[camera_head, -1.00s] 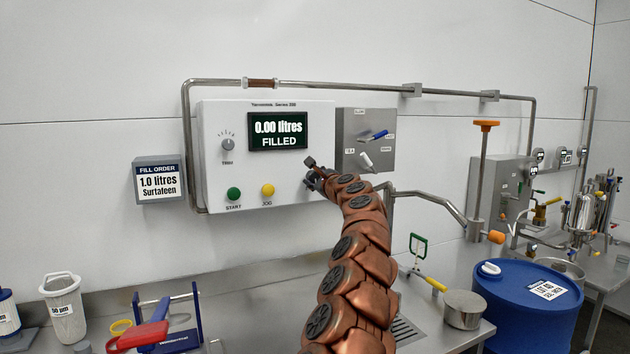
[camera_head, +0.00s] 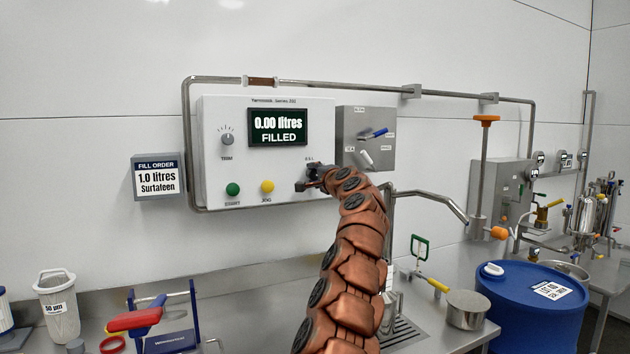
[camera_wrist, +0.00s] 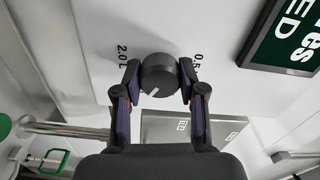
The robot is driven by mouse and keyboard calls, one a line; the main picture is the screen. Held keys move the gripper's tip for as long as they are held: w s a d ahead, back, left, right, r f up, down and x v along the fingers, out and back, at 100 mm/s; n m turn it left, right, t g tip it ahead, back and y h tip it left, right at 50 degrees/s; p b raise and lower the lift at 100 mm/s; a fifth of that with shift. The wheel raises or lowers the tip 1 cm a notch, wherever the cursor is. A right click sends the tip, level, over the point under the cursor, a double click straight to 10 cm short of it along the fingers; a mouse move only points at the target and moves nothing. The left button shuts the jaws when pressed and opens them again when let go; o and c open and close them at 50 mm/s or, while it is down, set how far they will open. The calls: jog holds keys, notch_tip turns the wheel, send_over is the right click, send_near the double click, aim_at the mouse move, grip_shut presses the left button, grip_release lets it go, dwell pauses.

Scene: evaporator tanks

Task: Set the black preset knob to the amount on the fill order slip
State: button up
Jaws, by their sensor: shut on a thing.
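The black preset knob (camera_wrist: 160,70) sits on the white panel between my fingers in the wrist view. Its white pointer line points down and slightly left in that picture. A "2.0 L" mark (camera_wrist: 123,55) is on its left and a partly hidden "0.5" mark (camera_wrist: 197,62) on its right. My gripper (camera_wrist: 158,78) is shut on the knob, one finger on each side. In the head view my gripper (camera_head: 312,178) is at the panel's lower right and hides most of the knob. The fill order slip (camera_head: 157,180) reads "1.0 litres Surtafeen".
The display (camera_head: 278,127) reads "0.00 litres FILLED". A green START button (camera_head: 232,189), a yellow JOG button (camera_head: 267,186) and a grey trim knob (camera_head: 227,139) are left of my gripper. A grey box (camera_head: 350,125) with blue and white levers is close on the right.

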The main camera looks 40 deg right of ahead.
jog(key=n, duration=0.2)
jog(key=n+b, duration=0.2)
jog(key=n, duration=0.1)
jog(key=shift+f+n, duration=0.25)
jog(key=shift+n, duration=0.05)
jog(key=n+b, duration=0.1)
jog(key=n, duration=0.4)
jog(key=shift+r+n, duration=0.1)
jog(key=shift+n, duration=0.3)
jog(key=o, duration=1.2)
jog(key=shift+r, duration=0.1)
jog(key=shift+c, duration=0.2)
